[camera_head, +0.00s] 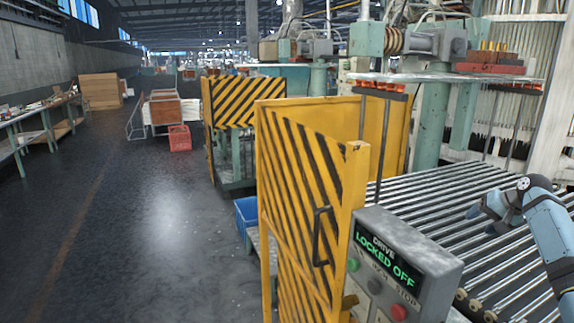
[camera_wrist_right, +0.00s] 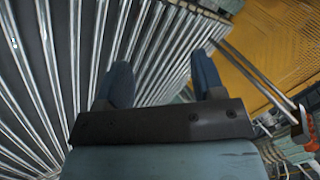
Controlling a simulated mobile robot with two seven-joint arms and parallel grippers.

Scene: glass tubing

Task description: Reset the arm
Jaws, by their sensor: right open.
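My right gripper (camera_head: 481,220) reaches in from the right edge in the head view, above a bed of metal rollers (camera_head: 430,196). Its blue fingers are apart with nothing between them. In the right wrist view the two fingers of the gripper (camera_wrist_right: 160,78) stand wide apart, with bare rollers (camera_wrist_right: 85,60) beyond them. My left gripper is not in view.
A yellow guard gate with black stripes (camera_head: 300,200) stands left of the rollers. A grey control box (camera_head: 400,265) reading "DRIVE LOCKED OFF" is in front. Green machine posts (camera_head: 432,125) rise behind. A blue crate (camera_head: 246,214) sits beyond the gate. The aisle floor (camera_head: 140,220) at left is clear.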

